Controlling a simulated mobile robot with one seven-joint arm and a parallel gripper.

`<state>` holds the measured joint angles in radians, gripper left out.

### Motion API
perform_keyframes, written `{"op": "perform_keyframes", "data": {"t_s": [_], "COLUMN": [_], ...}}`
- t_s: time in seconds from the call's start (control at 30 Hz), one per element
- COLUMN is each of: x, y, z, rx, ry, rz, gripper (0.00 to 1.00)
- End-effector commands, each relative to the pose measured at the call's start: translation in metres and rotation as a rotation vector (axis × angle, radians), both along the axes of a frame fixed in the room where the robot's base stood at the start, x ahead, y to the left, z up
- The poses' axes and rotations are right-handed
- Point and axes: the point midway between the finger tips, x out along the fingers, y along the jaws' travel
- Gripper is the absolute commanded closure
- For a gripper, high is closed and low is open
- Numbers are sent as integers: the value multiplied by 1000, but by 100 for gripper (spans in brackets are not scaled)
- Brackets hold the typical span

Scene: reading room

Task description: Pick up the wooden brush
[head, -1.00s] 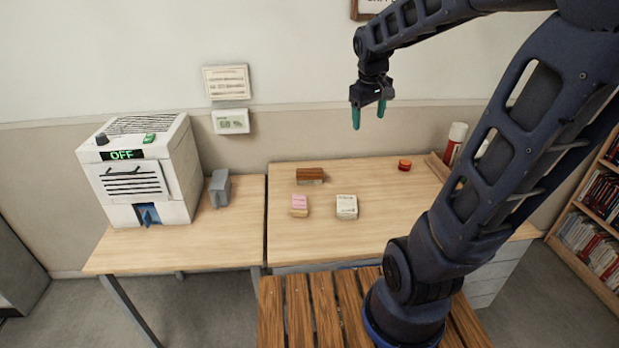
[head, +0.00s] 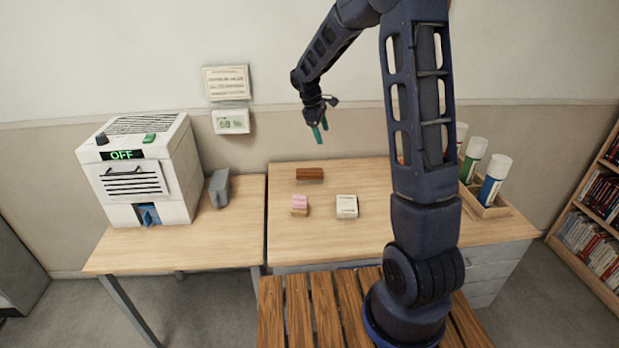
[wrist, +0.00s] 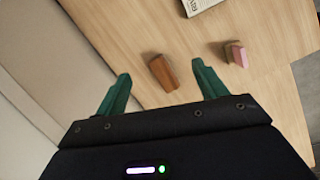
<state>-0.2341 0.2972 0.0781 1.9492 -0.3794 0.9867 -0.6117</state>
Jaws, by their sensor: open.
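The wooden brush (head: 310,174) is a brown block lying near the back of the right-hand table. In the wrist view the brush (wrist: 163,73) shows ahead of my gripper, between the two green fingers in the picture. My gripper (head: 319,132) hangs in the air above and behind the brush, its fingers tilted and apart. In the wrist view my gripper (wrist: 160,85) is open and nothing is between the fingers. The brush's lower side is hidden.
A pink-topped block (head: 300,205) and a white labelled block (head: 347,206) sit in front of the brush. A wooden tray (head: 499,209) with several capped bottles stands at the right. A white machine (head: 165,170) marked OFF and a grey object (head: 219,188) stand on the left table.

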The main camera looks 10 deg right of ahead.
Motion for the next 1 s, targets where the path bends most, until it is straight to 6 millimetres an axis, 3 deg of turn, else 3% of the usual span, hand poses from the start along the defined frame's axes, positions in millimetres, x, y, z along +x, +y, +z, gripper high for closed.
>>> {"op": "perform_keyframes", "data": {"t_s": [0.03,0.4,0.67,1.0], "x": [9,58,70,69], "y": [8,54,68,56], "z": [-15,-108,-138,-171], "rx": [-11,-80,-99,-101], "ry": [21,143,180,183], "rz": [32,264,337,339], "gripper": [29,29,29,29]}}
